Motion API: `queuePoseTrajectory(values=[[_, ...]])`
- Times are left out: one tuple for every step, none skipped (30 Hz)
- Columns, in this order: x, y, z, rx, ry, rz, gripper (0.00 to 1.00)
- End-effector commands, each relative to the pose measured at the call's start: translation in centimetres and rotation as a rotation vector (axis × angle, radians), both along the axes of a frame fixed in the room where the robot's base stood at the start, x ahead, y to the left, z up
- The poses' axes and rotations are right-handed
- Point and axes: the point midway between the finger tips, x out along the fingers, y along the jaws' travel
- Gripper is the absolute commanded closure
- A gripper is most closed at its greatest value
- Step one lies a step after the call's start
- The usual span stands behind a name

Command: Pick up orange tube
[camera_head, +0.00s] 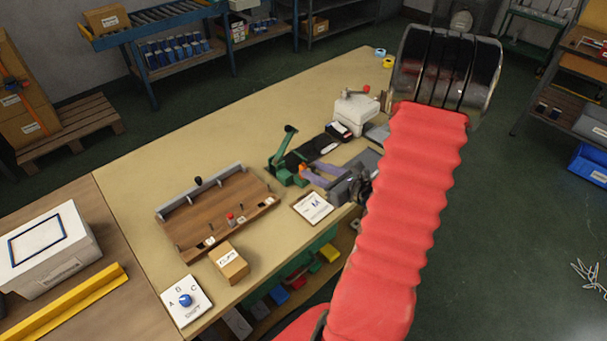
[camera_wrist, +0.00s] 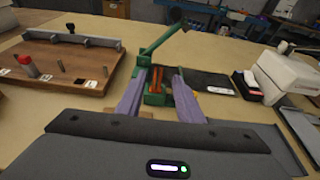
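Orange upright pieces (camera_wrist: 165,80), which look like the orange tube, stand at the base of the green lever press (camera_wrist: 157,45) in the wrist view. I cannot tell whether they are one tube or two parts. In the head view a small orange patch (camera_head: 306,173) shows beside the press (camera_head: 284,168). My gripper (camera_wrist: 160,76) has two purple fingers, spread apart. In the wrist view the orange pieces appear between the fingertips, with no finger visibly touching them. My gripper (camera_head: 312,171) also shows in the head view, low over the table by the press.
A wooden board (camera_head: 190,224) with pegs and a red-topped piece (camera_head: 230,219) lies left of the press. A black mat (camera_wrist: 207,79) and a white machine (camera_head: 356,111) stand to the right.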

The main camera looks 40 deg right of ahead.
Motion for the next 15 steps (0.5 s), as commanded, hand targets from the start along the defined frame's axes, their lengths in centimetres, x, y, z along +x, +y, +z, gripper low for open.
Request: queuePoseTrajectory(values=[[0.37,0.05,-0.12,0.000,0.000,0.001,0.66],[0.50,0.07,-0.18,0.000,0.000,0.001,0.66],[0.61,0.10,-0.21,0.001,0.000,0.002,0.66],[0.65,0.10,-0.22,0.001,0.000,0.002,0.66],[0.67,0.10,-0.23,0.000,0.000,0.001,0.66],[0.67,0.09,-0.23,0.000,0.000,0.001,0.66],[0.66,0.09,-0.23,0.000,0.000,0.001,0.66],[0.65,0.09,-0.22,0.000,0.000,0.001,0.66],[0.65,0.09,-0.22,0.000,0.000,0.001,0.66],[0.65,0.10,-0.21,0.000,0.000,0.001,0.66],[0.65,0.10,-0.21,0.000,0.000,0.001,0.66],[0.67,0.11,-0.23,0.000,0.000,0.001,0.66],[0.72,0.12,-0.24,0.001,0.000,0.002,0.66],[0.79,0.14,-0.28,0.001,0.000,0.002,0.66],[0.96,0.18,-0.35,0.001,0.000,0.002,0.66]])
